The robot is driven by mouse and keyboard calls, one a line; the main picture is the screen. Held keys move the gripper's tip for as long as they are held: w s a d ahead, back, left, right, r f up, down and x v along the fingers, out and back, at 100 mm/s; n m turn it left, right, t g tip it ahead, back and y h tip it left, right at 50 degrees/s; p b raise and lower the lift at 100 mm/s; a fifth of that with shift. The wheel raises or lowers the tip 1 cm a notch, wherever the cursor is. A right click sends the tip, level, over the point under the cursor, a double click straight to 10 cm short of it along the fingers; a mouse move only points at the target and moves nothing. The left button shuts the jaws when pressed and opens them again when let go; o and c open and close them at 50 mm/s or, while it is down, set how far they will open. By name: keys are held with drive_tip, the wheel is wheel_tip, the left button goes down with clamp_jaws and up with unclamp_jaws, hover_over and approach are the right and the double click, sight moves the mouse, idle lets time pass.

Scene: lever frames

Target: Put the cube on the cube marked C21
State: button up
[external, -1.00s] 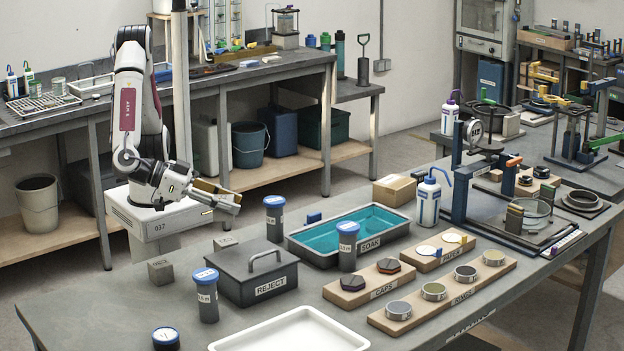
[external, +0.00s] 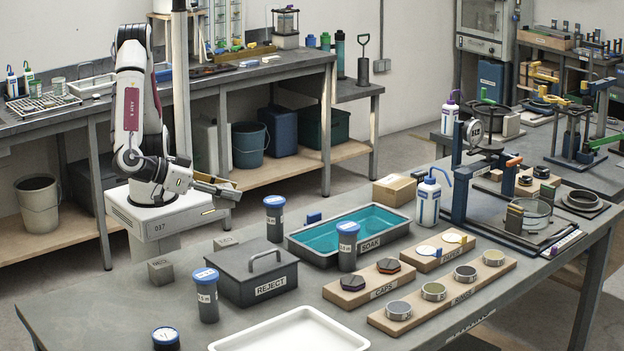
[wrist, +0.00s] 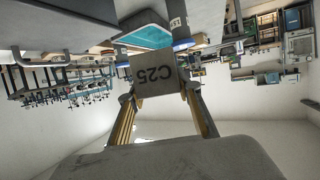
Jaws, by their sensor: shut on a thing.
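My gripper (external: 226,190) is held in the air near my base, above the back left of the table. In the wrist view, my gripper (wrist: 159,92) is shut on a grey cube (wrist: 154,73), whose facing side reads C25 upside down. A grey cube (external: 160,271) sits on the table left of the reject box. Another grey cube (external: 226,242) sits behind that box, partly hidden by it. Both are below my gripper and apart from it. Their marks are too small to read, so I cannot tell which is C21.
The dark reject box (external: 252,277) with a raised handle stands beside the cubes. Blue-capped jars (external: 206,300) stand around it. A teal soak tray (external: 350,233) lies to the right, and a white tray (external: 290,335) in front. The table's left front is mostly clear.

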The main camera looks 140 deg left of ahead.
drive_tip(key=shift+f, duration=2.9)
drive_tip(key=shift+f, duration=1.85)
drive_tip(key=shift+f, duration=0.15)
drive_tip(key=o, duration=1.3)
drive_tip(key=shift+d+r, duration=0.15)
drive_tip(key=shift+r, duration=0.05)
drive_tip(key=v, duration=1.1)
drive_tip(key=shift+s+d, duration=0.2)
drive_tip(key=shift+d, duration=0.1)
